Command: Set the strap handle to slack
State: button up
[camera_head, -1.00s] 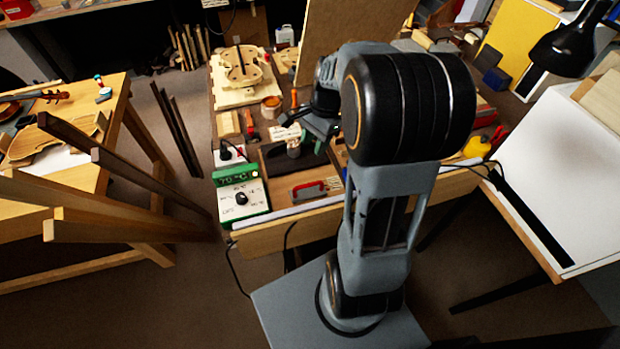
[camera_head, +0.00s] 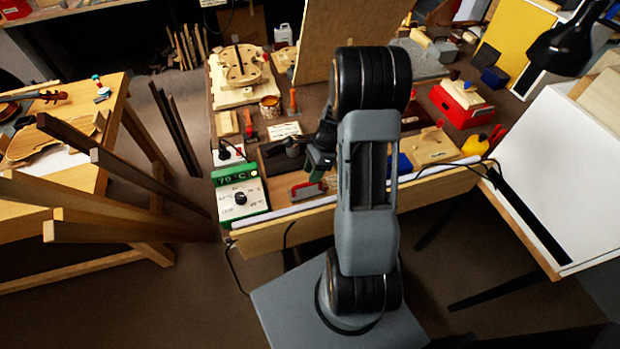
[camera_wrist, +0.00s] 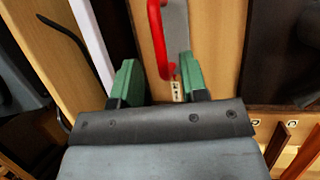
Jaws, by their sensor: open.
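A red handle (camera_wrist: 156,38), most likely the strap handle, stands on a light wooden strip beside a grey metal plate in the wrist view. My gripper (camera_wrist: 160,78) is open with green fingers. The handle's lower end shows between the fingers in the picture; I cannot tell if they touch it. In the head view my gripper (camera_head: 318,163) is just above and behind the handle. A small label (camera_wrist: 177,90) shows near the handle's end.
A green-and-white temperature box (camera_head: 240,195) stands left of the handle. A dark tray (camera_head: 280,158) lies behind it. A red box (camera_head: 462,108) is farther right on the bench. A white strip (camera_head: 285,217) runs along the front edge.

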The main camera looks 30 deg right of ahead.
jog(key=shift+x, duration=1.5)
grip_shut()
